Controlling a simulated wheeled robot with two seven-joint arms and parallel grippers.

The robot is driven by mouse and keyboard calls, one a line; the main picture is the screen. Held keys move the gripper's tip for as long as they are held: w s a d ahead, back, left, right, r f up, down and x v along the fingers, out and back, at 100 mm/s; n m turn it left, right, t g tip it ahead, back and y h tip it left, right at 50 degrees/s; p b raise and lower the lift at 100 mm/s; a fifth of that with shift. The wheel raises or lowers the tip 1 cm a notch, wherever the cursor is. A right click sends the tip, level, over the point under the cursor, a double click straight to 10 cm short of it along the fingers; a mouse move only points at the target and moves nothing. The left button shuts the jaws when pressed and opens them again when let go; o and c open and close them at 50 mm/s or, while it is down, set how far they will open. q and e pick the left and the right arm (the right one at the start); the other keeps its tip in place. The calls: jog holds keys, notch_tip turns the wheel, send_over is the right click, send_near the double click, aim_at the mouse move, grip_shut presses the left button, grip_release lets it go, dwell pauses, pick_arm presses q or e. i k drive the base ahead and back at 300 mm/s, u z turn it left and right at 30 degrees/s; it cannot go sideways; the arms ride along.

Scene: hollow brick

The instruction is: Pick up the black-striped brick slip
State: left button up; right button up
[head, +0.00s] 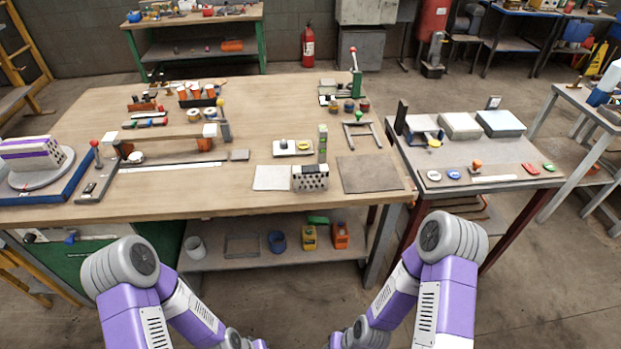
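I cannot clearly make out a black-striped brick slip at this size. A grey hollow brick (310,178) with dark holes in its front face sits near the front edge of the long wooden table (220,203). A slim green-marked upright piece (323,143) stands at its back. A white brick with purple stripes (34,154) rests on a round turntable (41,180) at the far left. A dark upright slab (401,116) stands at the back left of the right-hand table. Both my arms hang low in front of the table, and their grippers are outside the picture.
A pale flat sheet (272,178) and a dark grey mat (369,174) flank the hollow brick. A small tray (293,148) lies behind it. A long wooden bar fixture (160,134) occupies the left middle. The right-hand table (470,160) holds boxes and coloured discs.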

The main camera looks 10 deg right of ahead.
aim_at(309, 177)
jog(key=z, duration=1.5)
jog(key=i, duration=1.5)
jog(key=u, duration=2.65)
